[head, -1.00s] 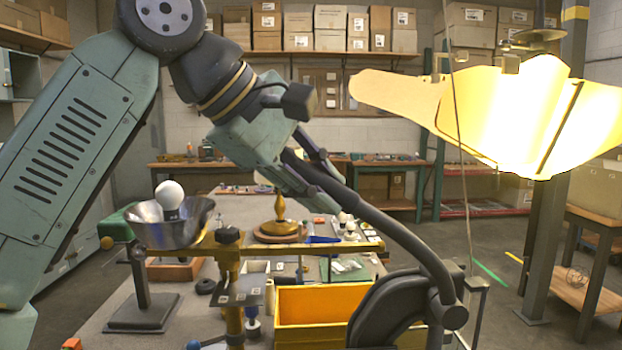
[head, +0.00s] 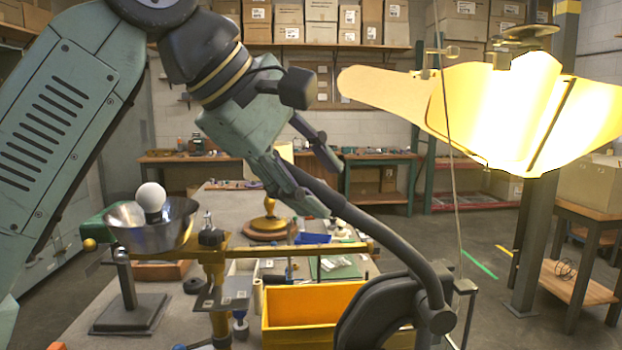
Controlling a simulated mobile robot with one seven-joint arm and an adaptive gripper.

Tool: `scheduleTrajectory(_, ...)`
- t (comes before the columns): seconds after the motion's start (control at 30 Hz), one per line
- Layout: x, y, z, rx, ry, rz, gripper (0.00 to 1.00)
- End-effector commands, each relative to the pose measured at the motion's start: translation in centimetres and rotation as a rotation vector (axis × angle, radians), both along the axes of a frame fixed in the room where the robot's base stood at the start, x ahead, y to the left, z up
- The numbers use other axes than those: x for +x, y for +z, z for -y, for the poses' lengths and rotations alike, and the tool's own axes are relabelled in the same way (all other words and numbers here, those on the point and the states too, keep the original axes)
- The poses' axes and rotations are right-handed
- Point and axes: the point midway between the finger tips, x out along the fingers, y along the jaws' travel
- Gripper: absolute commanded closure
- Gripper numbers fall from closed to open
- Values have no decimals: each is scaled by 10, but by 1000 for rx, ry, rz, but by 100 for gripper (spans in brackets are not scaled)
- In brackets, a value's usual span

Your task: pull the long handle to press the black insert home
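A long dark curved tube, which looks like the long handle (head: 392,237), slopes from my gripper down to a round joint at the lower right, beside a large black rounded part. My gripper (head: 328,188) is near the tube's upper end. Its two fingers stand apart, and the tube passes between them in this view. A gap shows between the upper finger and the tube. I cannot tell whether the lower finger touches the tube. I cannot make out the black insert for sure.
A metal bowl (head: 130,233) with a white bulb (head: 151,196) stands at the left. A brass bar (head: 300,251) crosses the bench above a yellow bin (head: 295,306). A glowing lamp shade (head: 480,110) hangs at the upper right. Open floor lies at the right.

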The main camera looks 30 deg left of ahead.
Motion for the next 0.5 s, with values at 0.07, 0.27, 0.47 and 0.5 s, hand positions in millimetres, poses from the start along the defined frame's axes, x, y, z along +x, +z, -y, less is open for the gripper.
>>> scheduleTrajectory(0.07, 0, -1, 0, 0, -1, -1, 56)
scheduleTrajectory(0.27, 0, -2, 0, 0, 0, -3, 56)
scheduleTrajectory(0.47, -11, 12, -6, -2, 1, -2, 56)
scheduleTrajectory(0.5, -15, 17, -8, -2, 1, 0, 56)
